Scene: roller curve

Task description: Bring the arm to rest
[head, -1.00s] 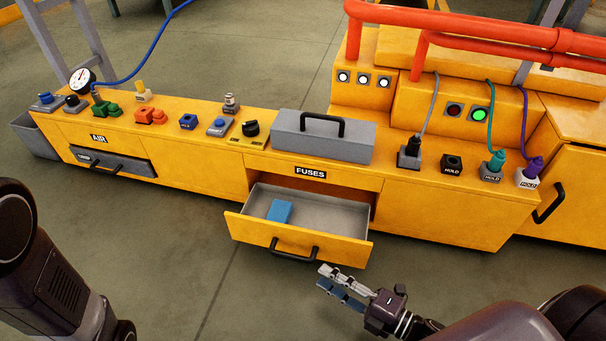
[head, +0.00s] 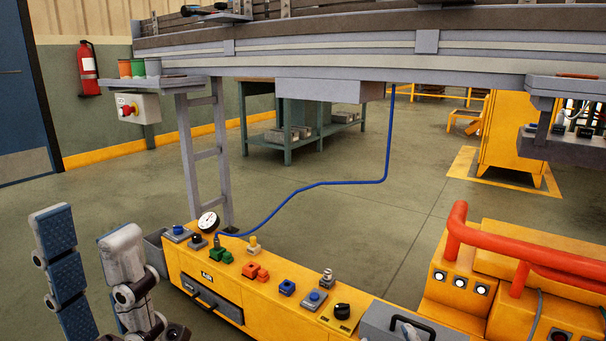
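My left gripper (head: 88,228) stands upright at the lower left, close to the camera. Its two blue-padded fingers are apart and nothing shows between them. It is to the left of the yellow console (head: 262,310) and overlaps nothing on it in the picture.
Red pipes (head: 456,232) stand at the right. A roller conveyor (head: 330,45) crosses above. Open floor (head: 330,225) lies behind the console.

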